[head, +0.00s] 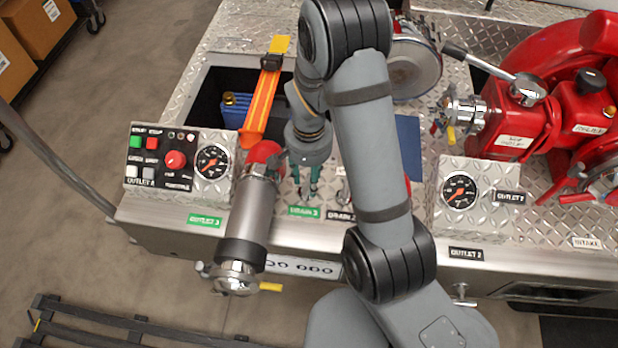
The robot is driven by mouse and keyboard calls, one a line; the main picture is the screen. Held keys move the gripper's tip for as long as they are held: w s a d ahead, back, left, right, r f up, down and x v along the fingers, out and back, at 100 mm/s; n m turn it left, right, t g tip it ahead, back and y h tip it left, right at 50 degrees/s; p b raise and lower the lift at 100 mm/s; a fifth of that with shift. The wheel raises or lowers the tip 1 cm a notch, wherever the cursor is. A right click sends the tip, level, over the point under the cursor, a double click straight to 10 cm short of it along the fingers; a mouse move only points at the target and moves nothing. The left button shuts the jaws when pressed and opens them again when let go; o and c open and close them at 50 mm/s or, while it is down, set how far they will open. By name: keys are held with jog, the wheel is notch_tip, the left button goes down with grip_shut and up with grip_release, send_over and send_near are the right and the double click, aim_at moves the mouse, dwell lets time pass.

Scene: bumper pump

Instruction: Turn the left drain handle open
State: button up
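My gripper (305,190) points down at the front panel of the bumper, just above the green "DRAIN" label (304,211). Its two teal fingers stand apart, with a gap between them. The left drain handle is mostly hidden at the fingers, behind that green label; I cannot tell whether they touch it. To the right, the other drain handle (342,193) shows in part beside my forearm, above a dark drain label (341,216).
Left of my gripper is a large outlet pipe (250,210) with a red elbow (264,155). A gauge (212,161) and button panel (160,157) sit farther left. An orange strap tool (261,105) lies behind. Red pump valves (520,130) fill the right.

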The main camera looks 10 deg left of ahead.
jog(key=shift+f, duration=0.25)
jog(key=shift+c, duration=0.5)
jog(key=c, duration=0.7)
grip_shut()
